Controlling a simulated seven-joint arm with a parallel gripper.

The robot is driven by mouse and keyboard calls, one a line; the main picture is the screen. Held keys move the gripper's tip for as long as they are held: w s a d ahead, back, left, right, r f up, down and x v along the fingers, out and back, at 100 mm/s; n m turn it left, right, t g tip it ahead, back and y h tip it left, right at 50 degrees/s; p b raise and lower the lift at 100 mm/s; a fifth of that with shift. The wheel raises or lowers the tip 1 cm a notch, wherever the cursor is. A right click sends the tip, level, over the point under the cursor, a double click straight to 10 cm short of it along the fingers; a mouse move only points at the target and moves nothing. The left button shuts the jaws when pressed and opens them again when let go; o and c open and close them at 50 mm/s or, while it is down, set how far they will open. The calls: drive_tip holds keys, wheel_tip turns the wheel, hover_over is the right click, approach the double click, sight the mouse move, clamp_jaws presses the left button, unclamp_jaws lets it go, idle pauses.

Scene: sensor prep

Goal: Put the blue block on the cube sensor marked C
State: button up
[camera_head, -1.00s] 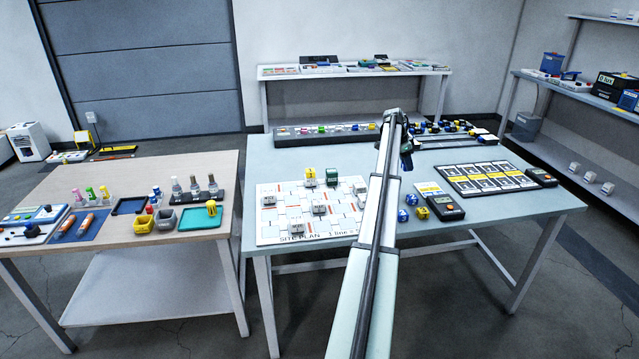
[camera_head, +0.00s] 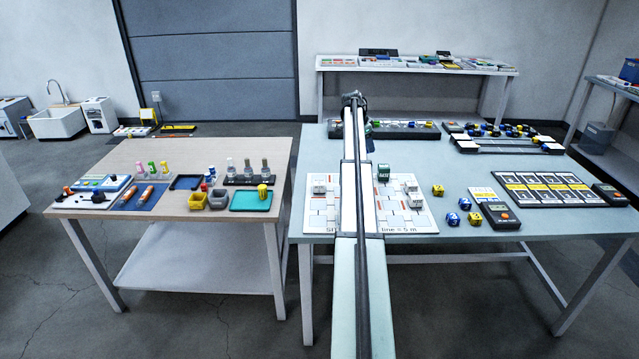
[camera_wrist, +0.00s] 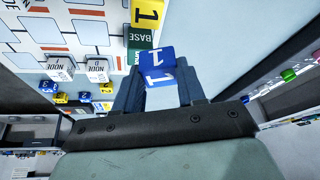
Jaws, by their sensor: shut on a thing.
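My gripper (camera_wrist: 157,95) is shut on a blue block (camera_wrist: 155,57) with a white 1 on it. In the head view my gripper (camera_head: 368,135) is at the far end of my arm, raised beyond the site plan board (camera_head: 400,225); the held block cannot be made out there. In the wrist view two white cubes (camera_wrist: 60,68) (camera_wrist: 97,70) read NODE-like text; I cannot read a C. My arm hides the board's middle.
A green BASE block (camera_head: 383,172) stands on the board; in the wrist view a yellow block (camera_wrist: 147,12) marked 1 shows beside it. Loose blocks (camera_head: 452,218) and a meter (camera_head: 500,215) lie right of the board. A long tray (camera_head: 405,131) lies behind.

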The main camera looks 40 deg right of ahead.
drive_tip(key=w+a+r+n, duration=0.2)
drive_tip(key=w+a, duration=0.9)
drive_tip(key=a, duration=0.4)
drive_tip(key=m+g+y, duration=0.1)
drive_tip(key=m+g, duration=0.1)
drive_tip(key=m, duration=0.4)
hover_over(322, 182)
drive_tip(key=w+a, duration=0.1)
drive_tip(key=shift+w+f, duration=0.1)
drive_tip(key=shift+f, duration=4.6)
drive_tip(key=shift+f, duration=0.15)
drive_tip(key=o, duration=1)
drive_tip(key=v, duration=1.2)
drive_tip(key=shift+d+r, duration=0.1)
drive_tip(key=shift+r, duration=0.15)
